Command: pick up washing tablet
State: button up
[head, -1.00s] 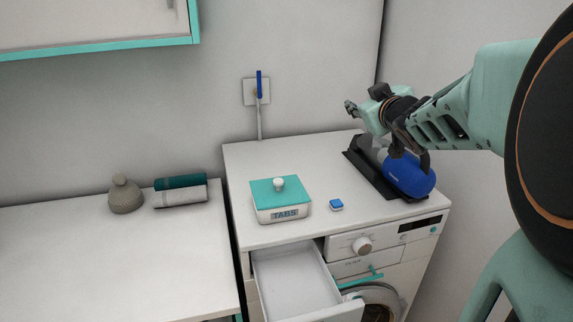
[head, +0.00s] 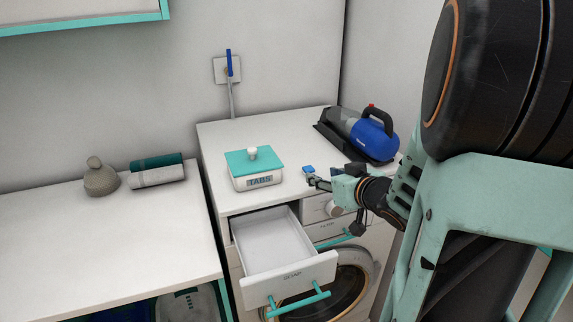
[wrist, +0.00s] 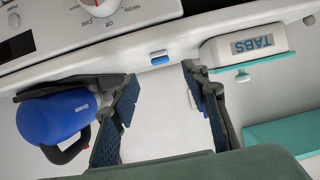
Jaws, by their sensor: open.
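The washing tablet (head: 308,169) is a small blue and white block on the white top of the washing machine, near its front edge. It also shows in the wrist view (wrist: 159,57), just beyond the gap between my fingertips. My gripper (head: 317,183) is at the machine's front edge, just in front of the tablet and partly overlapping it in the head view. In the wrist view my gripper (wrist: 160,78) has its two fingers apart with nothing between them.
A white TABS box (head: 255,177) with a teal lid stands left of the tablet. A blue handheld vacuum (head: 372,138) lies on a dark base behind to the right. The SOAP drawer (head: 290,275) is open below. Clear top lies behind the tablet.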

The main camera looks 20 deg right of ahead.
jog(key=x, duration=0.3)
jog(key=shift+r+x, duration=0.2)
jog(key=shift+x, duration=1.25)
jog(key=shift+r+x, duration=0.15)
jog(key=shift+x, duration=1.35)
jog(key=shift+w, duration=0.15)
jog(key=c, duration=1)
